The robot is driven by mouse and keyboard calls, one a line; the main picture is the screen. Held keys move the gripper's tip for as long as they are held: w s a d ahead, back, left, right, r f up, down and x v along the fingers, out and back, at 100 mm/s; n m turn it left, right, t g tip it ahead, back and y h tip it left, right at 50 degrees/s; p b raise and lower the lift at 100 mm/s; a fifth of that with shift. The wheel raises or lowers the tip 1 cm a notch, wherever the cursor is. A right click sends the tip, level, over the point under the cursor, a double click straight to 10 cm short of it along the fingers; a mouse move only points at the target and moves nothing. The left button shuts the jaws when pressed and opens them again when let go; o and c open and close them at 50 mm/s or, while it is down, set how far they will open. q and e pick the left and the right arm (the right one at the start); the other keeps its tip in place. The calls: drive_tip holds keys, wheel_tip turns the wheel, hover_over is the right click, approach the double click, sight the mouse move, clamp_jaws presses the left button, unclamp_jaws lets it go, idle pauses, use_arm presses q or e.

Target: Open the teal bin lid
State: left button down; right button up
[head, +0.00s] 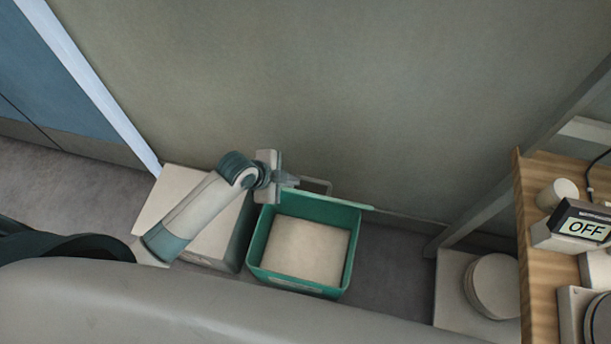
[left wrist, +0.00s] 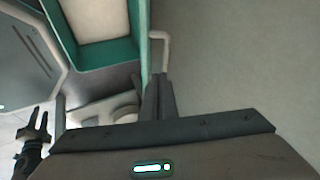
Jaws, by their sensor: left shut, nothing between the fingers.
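The teal bin (head: 350,262) stands on the floor by the wall, and its top is uncovered, showing a pale inside. Its teal lid (head: 345,203) stands up at the back rim, seen nearly edge-on, with a pale handle (head: 318,181) on the wall side. My left gripper (head: 287,178) is shut and empty at the lid's left end, close to the handle. The left wrist view shows the bin (left wrist: 105,52), the handle (left wrist: 160,37) and the shut fingers (left wrist: 157,97) near the handle's end. My right gripper (left wrist: 38,123) shows there at lower left, fingers apart.
A pale box (head: 178,185) stands left of the bin, partly behind my left arm. At the right are a wooden counter (head: 535,245) with a display reading OFF (head: 583,225) and a round pale object (head: 493,285) below. Floor is clear between the bin and that object.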

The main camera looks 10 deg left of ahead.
use_arm(q)
drive_tip(key=p+x, duration=0.1)
drive_tip(key=x, duration=0.7)
drive_tip(key=shift+d+f, duration=0.1)
drive_tip(key=shift+d, duration=0.1)
drive_tip(key=shift+w+d+f, duration=0.15)
drive_tip(key=shift+w+f, duration=0.15)
drive_tip(key=shift+f, duration=0.3)
use_arm(e)
drive_tip(key=shift+s+d+r, duration=0.15)
drive_tip(key=shift+r, duration=0.5)
drive_tip(key=shift+d, duration=0.1)
use_arm(q)
drive_tip(key=shift+w, duration=0.1)
